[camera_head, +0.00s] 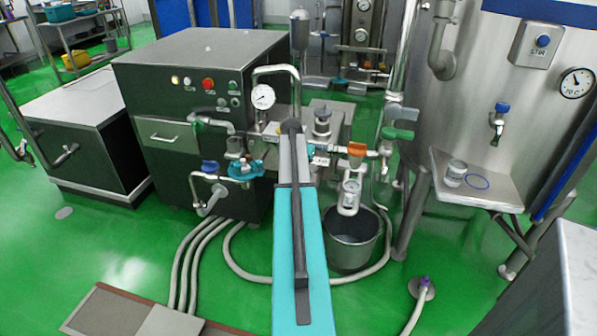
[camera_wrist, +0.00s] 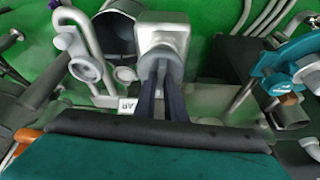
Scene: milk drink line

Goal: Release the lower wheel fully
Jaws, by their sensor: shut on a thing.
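A teal handwheel (camera_head: 243,168) sits on the pipework left of my arm in the head view. A teal wheel also shows at the right of the wrist view (camera_wrist: 298,68), apart from my fingers. I cannot tell whether it is the lower wheel. My gripper (camera_wrist: 162,82) has its two dark fingers close together at a grey metal part (camera_wrist: 163,36), shut on it. How far the fingers reach around this part is unclear. In the head view my own arm hides the gripper and what it holds.
A pressure gauge (camera_head: 263,97) and an orange handle (camera_head: 357,150) flank my arm. A metal bucket (camera_head: 353,245) stands below on the green floor, among hoses. The dark machine cabinet (camera_head: 190,130) is at left, the steel tank (camera_head: 470,110) at right.

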